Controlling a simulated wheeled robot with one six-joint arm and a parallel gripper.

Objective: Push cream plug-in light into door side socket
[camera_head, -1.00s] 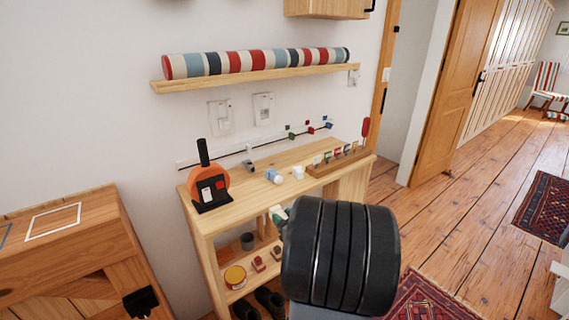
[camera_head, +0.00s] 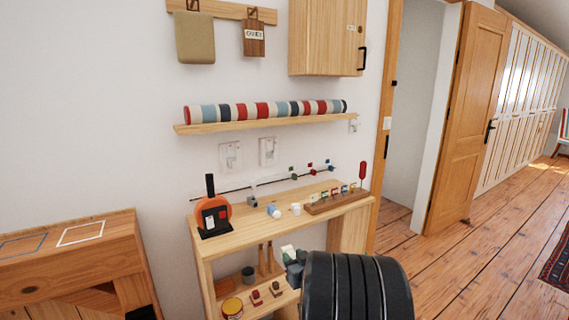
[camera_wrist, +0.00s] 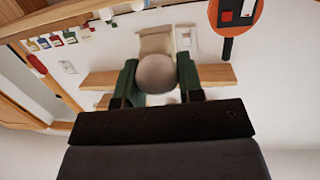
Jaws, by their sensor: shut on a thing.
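The cream plug-in light (camera_wrist: 156,73) is between the green-sided fingers of my gripper (camera_wrist: 158,84) in the wrist view, its rounded face towards the camera and a squarish cream part behind. In the head view a pale bit of the light (camera_head: 288,250) shows at the tip of my gripper (camera_head: 294,270), in front of the table's lower shelf, below and apart from the wall sockets. Two white sockets are on the wall: a left one (camera_head: 231,155) and a right one (camera_head: 268,151) nearer the door. My forearm hides part of the lower shelf.
A wooden table (camera_head: 245,232) under the sockets holds an orange disc device (camera_head: 213,213), small white pieces and a tag rack (camera_head: 337,202). A wall shelf (camera_head: 260,124) with a striped roll is above. The doorway and open floor are at right.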

